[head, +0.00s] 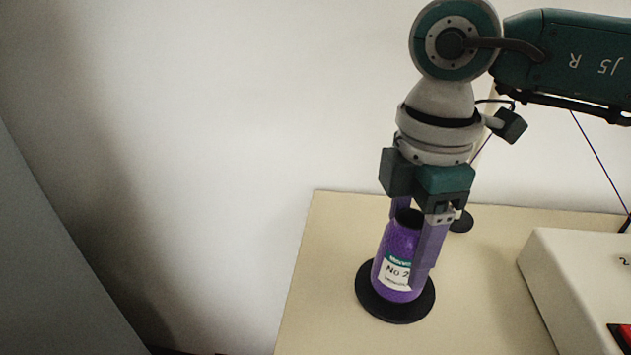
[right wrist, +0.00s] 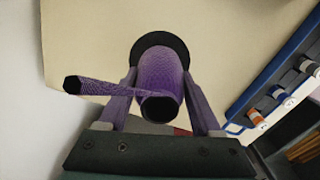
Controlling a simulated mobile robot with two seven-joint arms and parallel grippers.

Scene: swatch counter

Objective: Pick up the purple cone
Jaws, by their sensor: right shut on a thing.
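The purple cone (head: 396,262) has a white and green label reading "No 2" and a dark top. It stands upright over a round black base (head: 416,313) on the cream counter. My right gripper (head: 412,250) comes down from above, with one finger on each side of the cone, and is shut on it. In the right wrist view the cone (right wrist: 159,72) sits between the two fingers, over the black disc (right wrist: 150,41). I cannot tell whether there is a gap under the cone. My left gripper is not in view.
A white box (head: 575,270) stands on the counter (head: 320,270) at the right. Another black disc (head: 462,222) is behind my gripper. In the right wrist view, a thin purple piece with a dark end (right wrist: 98,86) juts left, and a blue rack (right wrist: 290,65) holds small spools.

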